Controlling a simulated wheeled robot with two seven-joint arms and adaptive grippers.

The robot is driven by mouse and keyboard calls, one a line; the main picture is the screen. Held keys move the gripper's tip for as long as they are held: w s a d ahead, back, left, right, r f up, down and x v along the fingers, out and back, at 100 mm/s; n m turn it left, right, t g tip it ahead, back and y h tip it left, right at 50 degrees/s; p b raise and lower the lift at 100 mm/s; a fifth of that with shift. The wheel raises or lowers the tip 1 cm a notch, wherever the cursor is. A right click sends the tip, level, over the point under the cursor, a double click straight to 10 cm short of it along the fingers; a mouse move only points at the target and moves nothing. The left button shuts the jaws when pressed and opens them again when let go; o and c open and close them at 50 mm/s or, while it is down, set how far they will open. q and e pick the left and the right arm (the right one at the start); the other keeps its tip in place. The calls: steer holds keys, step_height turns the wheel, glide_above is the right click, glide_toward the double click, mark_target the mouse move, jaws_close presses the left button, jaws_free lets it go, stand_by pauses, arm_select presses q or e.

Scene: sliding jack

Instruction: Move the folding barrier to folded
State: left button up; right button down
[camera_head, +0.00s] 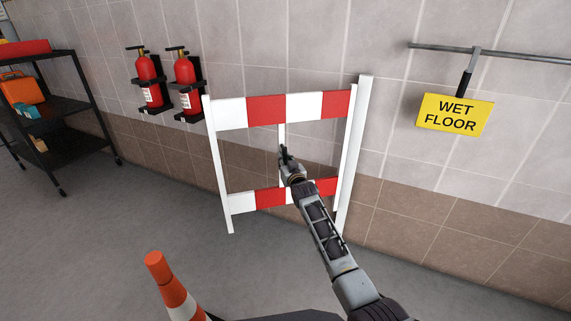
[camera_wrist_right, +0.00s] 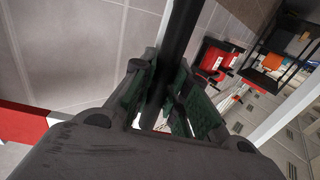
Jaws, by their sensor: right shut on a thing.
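The folding barrier (camera_head: 265,110) stands upright in front of the tiled wall, its red-and-white rails spread between a left upright and a taller white right post (camera_head: 354,140). A thin middle upright joins the two rails. My right gripper (camera_head: 287,158) is at this middle upright, between the rails. In the right wrist view, my right gripper (camera_wrist_right: 163,90) is shut on a dark bar (camera_wrist_right: 181,45), which seems to be the barrier's middle grip. My arm hides part of the lower rail. My left gripper is not in view.
An orange-and-white cone (camera_head: 170,283) stands on the floor at the front left. Two fire extinguishers (camera_head: 186,75) hang on the wall left of the barrier. A black shelf (camera_head: 75,95) stands far left. A yellow wet floor sign (camera_head: 455,115) hangs from a rail at right.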

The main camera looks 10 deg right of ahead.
arm_select(q)
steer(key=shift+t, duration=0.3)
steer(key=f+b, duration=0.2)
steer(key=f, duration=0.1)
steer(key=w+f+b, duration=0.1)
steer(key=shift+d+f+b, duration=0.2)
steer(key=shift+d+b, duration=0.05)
steer(key=shift+b, duration=0.1)
arm_select(e)
steer(key=w+a+h, duration=0.1)
steer(key=w, duration=0.5)
steer(key=shift+m, duration=0.3)
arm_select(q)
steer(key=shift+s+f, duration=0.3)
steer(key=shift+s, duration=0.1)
arm_select(e)
steer(key=c, duration=1.4)
jaws_free()
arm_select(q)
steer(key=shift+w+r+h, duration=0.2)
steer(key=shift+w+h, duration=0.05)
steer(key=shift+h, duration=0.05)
arm_select(e)
steer(key=shift+r, duration=5.05)
